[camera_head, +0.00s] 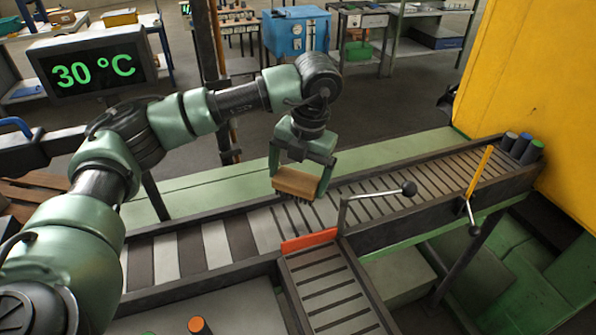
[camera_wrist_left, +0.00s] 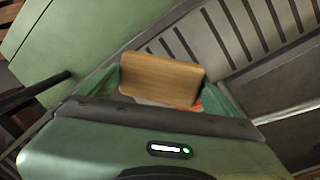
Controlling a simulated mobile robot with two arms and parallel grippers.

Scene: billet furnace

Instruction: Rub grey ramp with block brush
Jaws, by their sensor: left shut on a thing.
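My left gripper (camera_head: 298,178) is shut on the block brush (camera_head: 297,186), a brown wooden block gripped between its two fingers. In the left wrist view the brush (camera_wrist_left: 160,78) shows as a plain wooden block between the green fingers; its bristles are hidden. The brush is over the long grey slatted track (camera_head: 400,184), which looks like the grey ramp; I cannot tell whether it touches the surface. The track also shows in the left wrist view (camera_wrist_left: 236,38). My right gripper is not in view.
An orange plate (camera_head: 309,241) stands at the mouth of a slatted side chute (camera_head: 330,290). Dark cylinders (camera_head: 520,146) stand by the yellow wall. A display (camera_head: 95,70) reads 30 °C.

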